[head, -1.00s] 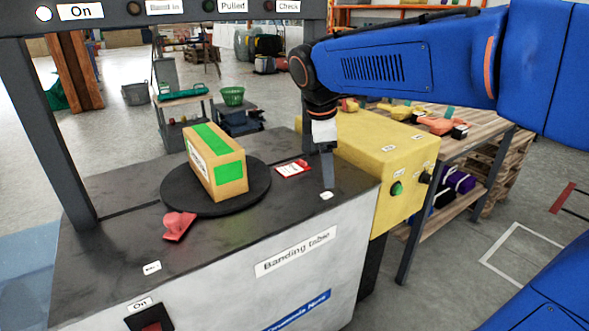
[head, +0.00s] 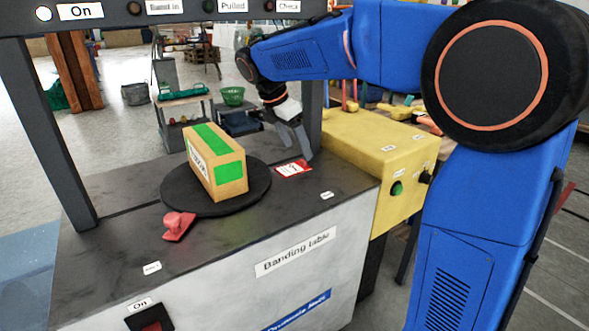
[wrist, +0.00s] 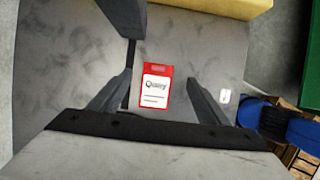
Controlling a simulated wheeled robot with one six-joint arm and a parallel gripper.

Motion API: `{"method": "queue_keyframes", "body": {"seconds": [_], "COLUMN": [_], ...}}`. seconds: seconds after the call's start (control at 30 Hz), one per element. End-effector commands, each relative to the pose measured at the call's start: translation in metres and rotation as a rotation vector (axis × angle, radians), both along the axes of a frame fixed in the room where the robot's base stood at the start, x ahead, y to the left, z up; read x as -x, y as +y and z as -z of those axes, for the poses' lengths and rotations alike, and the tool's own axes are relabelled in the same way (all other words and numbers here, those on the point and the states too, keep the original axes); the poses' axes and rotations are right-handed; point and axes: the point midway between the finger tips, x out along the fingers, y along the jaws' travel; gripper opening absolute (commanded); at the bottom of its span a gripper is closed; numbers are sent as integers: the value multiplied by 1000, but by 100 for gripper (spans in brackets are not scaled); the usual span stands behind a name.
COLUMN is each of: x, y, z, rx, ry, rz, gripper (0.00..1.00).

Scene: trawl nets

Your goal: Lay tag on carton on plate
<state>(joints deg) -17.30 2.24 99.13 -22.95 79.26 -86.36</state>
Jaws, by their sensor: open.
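The tag (head: 293,168), red with a white printed face, lies flat on the grey banding table to the right of the plate. It also shows in the wrist view (wrist: 156,88), between my fingers in the picture. The carton (head: 216,162), tan with green bands, sits on the round black plate (head: 180,203). My gripper (head: 303,153) is open and empty, with its fingers just above and behind the tag in the head view. In the wrist view my gripper (wrist: 162,98) has a finger on either side of the tag, apart from it.
A red tool-like piece (head: 178,225) lies at the plate's front edge. A dark post (head: 312,110) of the overhead frame stands close behind my gripper. A yellow box (head: 375,150) adjoins the table's right side. The table's front strip is mostly clear.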

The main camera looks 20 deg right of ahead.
Motion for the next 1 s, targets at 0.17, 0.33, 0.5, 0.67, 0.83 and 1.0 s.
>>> {"method": "queue_keyframes", "body": {"seconds": [0.17,0.33,0.5,0.67,0.83,1.0], "x": [-4,-9,-10,-11,-11,-11], "y": [-8,-17,-21,-21,-21,-21], "z": [17,38,48,49,49,48], "rx": [0,0,0,0,-1,-1], "ry": [1,1,0,-1,0,-1], "rz": [2,2,1,2,2,1], "gripper": [70,70,70,70,46,23]}}
